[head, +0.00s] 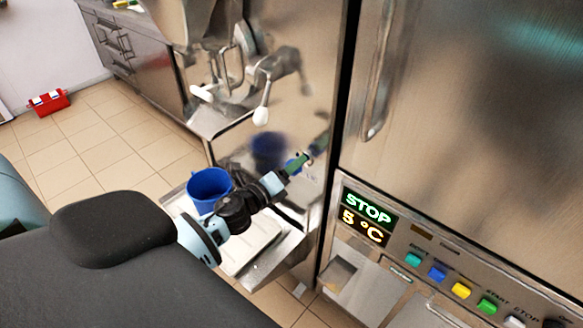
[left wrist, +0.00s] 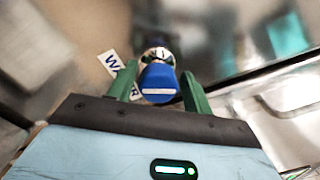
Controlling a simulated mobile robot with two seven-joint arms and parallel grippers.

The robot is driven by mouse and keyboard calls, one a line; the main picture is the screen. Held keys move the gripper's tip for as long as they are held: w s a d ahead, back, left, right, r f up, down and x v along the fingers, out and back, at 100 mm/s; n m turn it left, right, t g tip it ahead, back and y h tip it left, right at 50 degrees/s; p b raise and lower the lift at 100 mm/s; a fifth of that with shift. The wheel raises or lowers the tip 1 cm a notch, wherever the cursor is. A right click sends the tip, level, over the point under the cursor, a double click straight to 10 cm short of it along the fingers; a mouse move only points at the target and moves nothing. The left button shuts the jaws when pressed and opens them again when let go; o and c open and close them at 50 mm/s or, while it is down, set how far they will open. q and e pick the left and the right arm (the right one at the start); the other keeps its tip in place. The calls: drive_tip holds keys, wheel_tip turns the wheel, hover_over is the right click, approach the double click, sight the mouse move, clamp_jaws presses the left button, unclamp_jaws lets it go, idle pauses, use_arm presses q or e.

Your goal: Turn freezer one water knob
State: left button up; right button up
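The water knob (left wrist: 158,82) is blue with a white bar on its face, on a metal fitting. In the left wrist view it sits between the two green fingers of my left gripper (left wrist: 158,88). The fingers stand apart on either side of it, with narrow gaps. A white label (left wrist: 115,68) with blue letters, partly hidden by a finger, is beside it. In the head view my left gripper (head: 297,164) reaches the steel front of the freezer (head: 300,110), and the knob is largely hidden there. My right gripper is not in view.
A blue bucket (head: 208,187) stands on a steel shelf (head: 262,262) beside my left arm. A dispensing spout with handles (head: 262,115) is above. At right is a cabinet with a display (head: 367,215) reading STOP, 5 °C, and coloured buttons. A red box (head: 49,102) lies on the floor.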

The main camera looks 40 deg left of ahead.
use_arm(q)
drive_tip(key=shift+o, duration=0.7)
drive_tip(key=shift+s+f, duration=0.1)
drive_tip(key=shift+s, duration=0.2)
drive_tip(key=s+b, duration=0.1)
drive_tip(key=s, duration=0.6)
drive_tip(key=shift+s+a, duration=0.15)
drive_tip(key=shift+a, duration=0.25)
drive_tip(key=shift+f, duration=0.1)
